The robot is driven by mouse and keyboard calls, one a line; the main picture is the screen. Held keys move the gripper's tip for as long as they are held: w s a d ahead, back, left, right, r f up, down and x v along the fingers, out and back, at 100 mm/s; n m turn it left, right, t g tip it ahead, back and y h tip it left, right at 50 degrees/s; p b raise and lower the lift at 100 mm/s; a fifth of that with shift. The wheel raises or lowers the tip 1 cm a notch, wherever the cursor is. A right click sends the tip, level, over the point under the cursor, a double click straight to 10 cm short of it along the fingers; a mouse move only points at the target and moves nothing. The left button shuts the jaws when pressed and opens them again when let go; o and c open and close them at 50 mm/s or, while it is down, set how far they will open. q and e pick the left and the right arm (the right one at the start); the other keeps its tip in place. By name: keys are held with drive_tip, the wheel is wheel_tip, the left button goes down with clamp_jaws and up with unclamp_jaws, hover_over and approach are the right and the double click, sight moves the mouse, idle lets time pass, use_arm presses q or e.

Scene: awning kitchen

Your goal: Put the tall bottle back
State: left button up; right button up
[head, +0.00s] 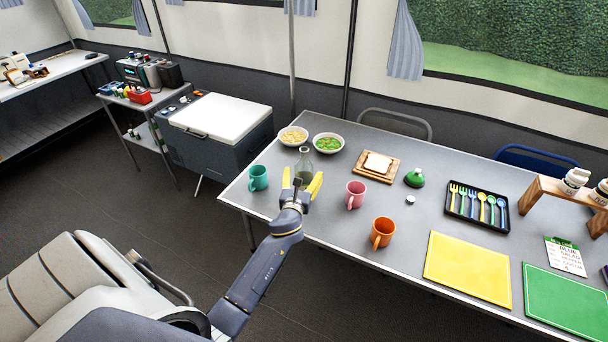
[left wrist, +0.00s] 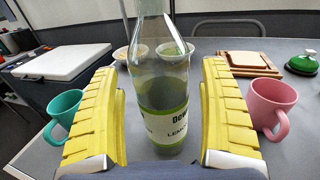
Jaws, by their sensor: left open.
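A tall clear bottle (head: 304,163) with a green and white label stands upright on the grey table, near its left end. In the left wrist view the bottle (left wrist: 160,90) is between the yellow fingers of my left gripper (left wrist: 163,115). There is a visible gap on each side, so the fingers look apart from it. In the head view my left gripper (head: 301,187) is open around the bottle and hides its lower part. The bottle's top is cut off in the left wrist view. My right gripper is not in view.
A teal mug (head: 258,178) stands left of the gripper and a pink mug (head: 355,194) right of it. Two bowls, one with green food (head: 328,143), stand behind. An orange mug (head: 382,232) is nearer the front edge. A wooden rack (head: 560,196) stands far right.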

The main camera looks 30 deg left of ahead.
use_arm(q)
drive_tip(key=v, duration=1.1)
drive_tip(key=s+d+f+n+g+h, duration=0.15)
drive_tip(key=s+f+n+g, duration=0.35)
drive_tip(key=s+n, duration=0.55)
drive_tip(key=s+d+f+n+g, duration=0.3)
drive_tip(key=s+f+n, duration=0.5)
drive_tip(key=s+n, duration=0.25)
drive_tip(key=s+d+f+n+g+h, duration=0.1)
drive_tip(key=s+d+f+g, duration=0.15)
drive_tip(key=f, duration=0.75)
drive_tip(key=s+d+f+n+g+h, duration=0.15)
drive_tip(key=s+f, duration=0.25)
drive_tip(key=f, duration=0.5)
drive_tip(key=s+d+f+n+g+h, duration=0.1)
drive_tip(key=s+d+f+n, duration=0.2)
drive_tip(key=f, duration=0.7)
drive_tip(key=s+f+n+g+h, duration=0.1)
drive_tip(key=s+f+g, duration=0.1)
drive_tip(key=s+f, duration=1.4)
drive_tip(key=s, duration=0.4)
drive_tip(key=shift+s+a+f, duration=0.15)
drive_tip(key=shift+a+f, duration=0.05)
drive_tip(key=shift+a, duration=0.1)
